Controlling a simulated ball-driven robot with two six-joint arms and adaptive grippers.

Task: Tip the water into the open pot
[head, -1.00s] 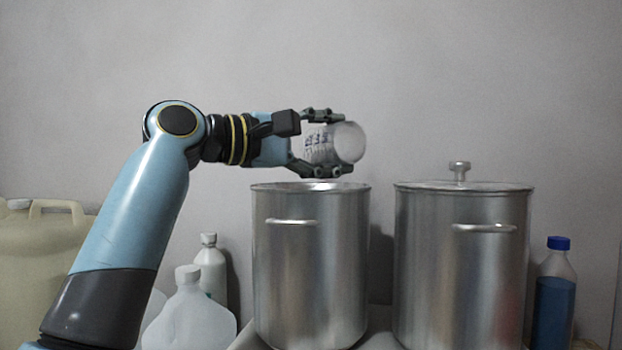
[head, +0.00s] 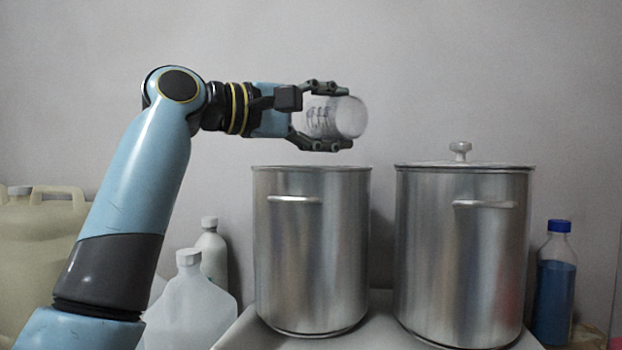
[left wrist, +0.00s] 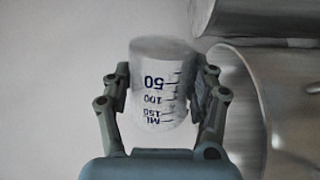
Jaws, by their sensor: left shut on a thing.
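My left gripper (head: 333,116) is shut on a clear measuring beaker (head: 345,117) with dark printed marks. The beaker lies on its side just above the open pot (head: 312,255), apart from its rim. In the left wrist view the beaker (left wrist: 158,95) sits between both fingers, its numbers upside down and the 50 mark toward the far end. The open pot's rim (left wrist: 238,62) curves at the right there. I cannot make out water in the beaker, and the pot's inside is hidden in the head view. My right gripper is not in view.
A second metal pot (head: 462,260) with a lid stands close on the right. A blue-filled bottle (head: 553,295) is beyond it. White jugs (head: 190,305) and a beige canister (head: 35,265) stand at left.

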